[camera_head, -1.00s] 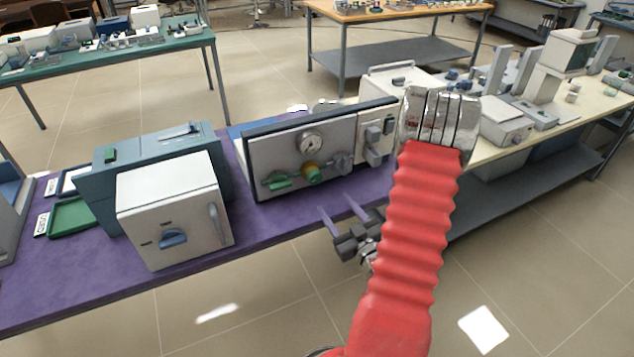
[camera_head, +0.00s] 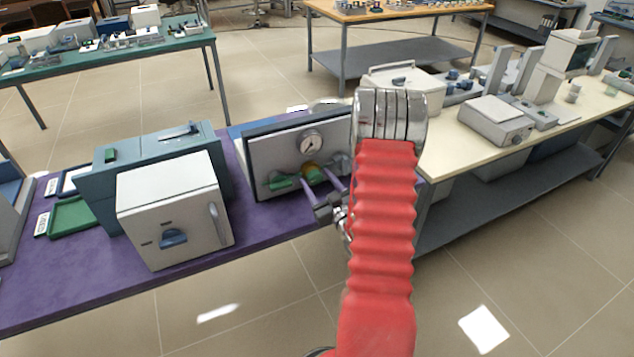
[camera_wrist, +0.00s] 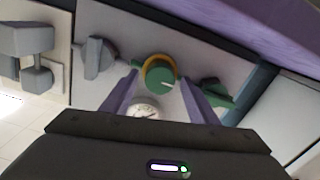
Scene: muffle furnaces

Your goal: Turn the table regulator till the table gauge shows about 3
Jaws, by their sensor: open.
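The table regulator is a round green knob with a yellow collar (camera_head: 314,176) on the grey panel, below the round white table gauge (camera_head: 311,143). The gauge's reading is too small to tell. In the wrist view the regulator (camera_wrist: 160,75) shows ahead between my two purple fingers, with a white mark on its face. The gauge (camera_wrist: 144,107) is partly hidden there by my gripper body. My gripper (camera_head: 322,185) is open and empty, its fingertips close to the regulator, one to each side. I cannot tell whether they touch it.
A green lever valve (camera_head: 279,183) sits left of the regulator; another grey handle (camera_wrist: 97,57) is on its other side. A white furnace (camera_head: 172,210) stands left on the purple table (camera_head: 100,277). My arm hides the panel's right part.

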